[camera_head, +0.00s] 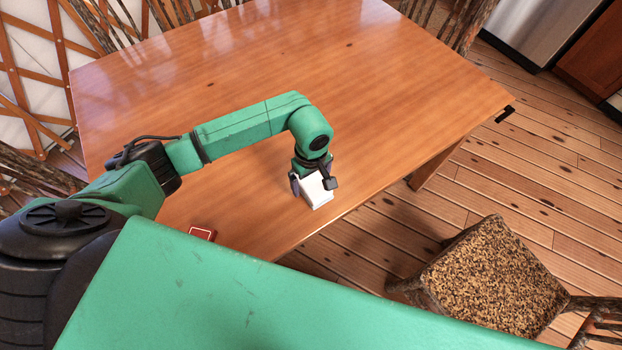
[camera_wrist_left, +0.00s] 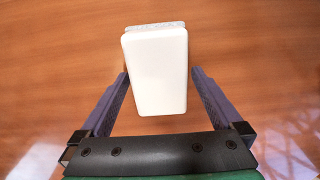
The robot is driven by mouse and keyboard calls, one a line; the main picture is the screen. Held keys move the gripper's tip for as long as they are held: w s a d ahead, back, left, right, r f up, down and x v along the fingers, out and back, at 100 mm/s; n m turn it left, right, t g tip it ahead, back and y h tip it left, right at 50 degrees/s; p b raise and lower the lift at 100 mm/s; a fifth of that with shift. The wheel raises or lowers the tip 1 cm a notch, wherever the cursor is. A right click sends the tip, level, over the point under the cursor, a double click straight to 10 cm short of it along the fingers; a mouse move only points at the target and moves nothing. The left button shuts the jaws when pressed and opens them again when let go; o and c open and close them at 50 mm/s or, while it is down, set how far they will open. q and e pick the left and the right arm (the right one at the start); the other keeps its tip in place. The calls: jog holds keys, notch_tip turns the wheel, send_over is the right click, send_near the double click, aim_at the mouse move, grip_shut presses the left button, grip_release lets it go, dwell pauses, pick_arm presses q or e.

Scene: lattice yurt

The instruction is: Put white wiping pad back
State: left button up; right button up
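The white wiping pad (camera_head: 316,190) is a white block near the table's near edge, directly below my left gripper (camera_head: 313,182). In the left wrist view the pad (camera_wrist_left: 159,72) is a white rounded slab with a greyish speckled layer along its far edge. The two purple-grey fingers of my left gripper (camera_wrist_left: 160,75) stand on either side of it, with a thin gap at the right finger. The fingers look spread wide, and firm contact does not show. The pad's underside is hidden. My right gripper is not in view.
The pad is over a wooden table (camera_head: 390,90), whose top is mostly clear. A small red object with a white edge (camera_head: 203,233) lies near the front edge, partly hidden by my body. A chair with a speckled seat (camera_head: 495,280) stands at the right.

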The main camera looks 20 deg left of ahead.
aim_at(311, 179)
pick_arm(q)
jog(key=shift+r, duration=0.25)
jog(key=shift+w+r, duration=0.15)
jog(key=shift+r, duration=0.2)
notch_tip(311, 179, up, 11)
jog(key=b, duration=0.2)
jog(key=shift+b, duration=0.35)
